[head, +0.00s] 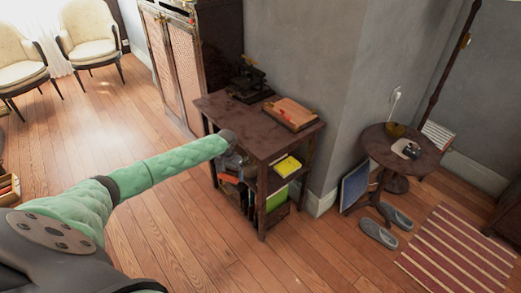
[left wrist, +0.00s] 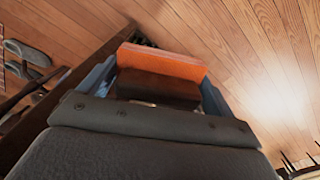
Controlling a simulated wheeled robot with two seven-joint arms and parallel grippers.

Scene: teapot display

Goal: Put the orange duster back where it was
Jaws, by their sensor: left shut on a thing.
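The orange duster (left wrist: 163,61), an orange block with a dark brown part, sits between the blue-grey fingers of my left gripper (left wrist: 158,78) in the left wrist view. The gripper is shut on it. In the head view my left gripper (head: 236,158) is at the left front side of a small dark wooden shelf table (head: 225,105), just below its top edge. My right gripper is not in view.
On the table top are a dark metal device (head: 249,80) and a brown wooden box (head: 291,113). The shelves hold a yellow item (head: 287,165) and a green item (head: 277,198). A round side table (head: 380,145) stands right.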

